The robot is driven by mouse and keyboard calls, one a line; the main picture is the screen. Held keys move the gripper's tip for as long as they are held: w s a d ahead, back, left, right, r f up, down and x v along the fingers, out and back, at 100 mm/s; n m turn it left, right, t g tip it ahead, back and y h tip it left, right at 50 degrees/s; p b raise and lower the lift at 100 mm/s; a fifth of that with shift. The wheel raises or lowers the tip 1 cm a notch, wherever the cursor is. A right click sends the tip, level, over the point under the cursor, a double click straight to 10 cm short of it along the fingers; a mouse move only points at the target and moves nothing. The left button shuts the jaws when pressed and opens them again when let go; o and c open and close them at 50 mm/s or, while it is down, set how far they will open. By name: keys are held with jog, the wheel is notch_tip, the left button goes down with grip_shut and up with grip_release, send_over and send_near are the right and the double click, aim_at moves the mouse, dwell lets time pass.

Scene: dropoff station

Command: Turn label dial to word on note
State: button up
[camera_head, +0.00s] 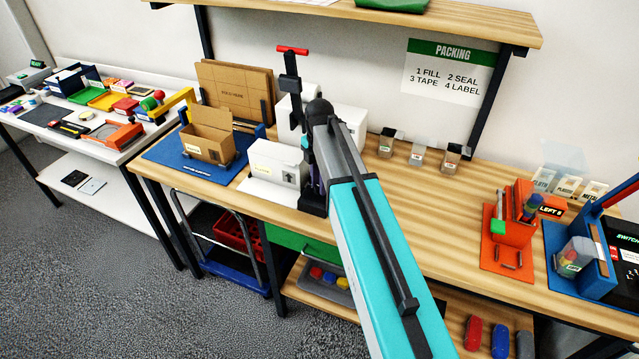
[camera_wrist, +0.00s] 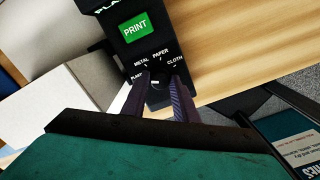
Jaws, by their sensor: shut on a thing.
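In the wrist view, a black label printer (camera_wrist: 113,28) has a green PRINT button (camera_wrist: 136,27) and a small dial (camera_wrist: 157,82) below it. Words METAL, PAPER and CLOTH are printed around the dial, plus one partly hidden at the left. My gripper (camera_wrist: 160,88) has its two dark fingers closed on the dial, one on each side. A small white mark shows on the dial, but I cannot tell which word it points at. In the head view, my arm covers much of the dial area. I see no note with a single word that I can identify.
The wooden bench (camera_head: 430,210) holds an open carton (camera_head: 207,135) and a white box (camera_head: 278,172) left of my arm. An orange holder (camera_head: 510,240) and cards reading CLOTH, PLASTIC and METAL (camera_head: 567,187) are at right.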

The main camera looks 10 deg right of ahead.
jog(key=shift+n, duration=0.9)
jog(key=o, duration=1.1)
jog(key=shift+c, duration=0.2)
jog(key=shift+r, duration=0.15)
notch_tip(320, 180, up, 14)
jog(key=b, duration=0.3)
jog(key=shift+f, duration=0.25)
jog(key=shift+r, duration=0.1)
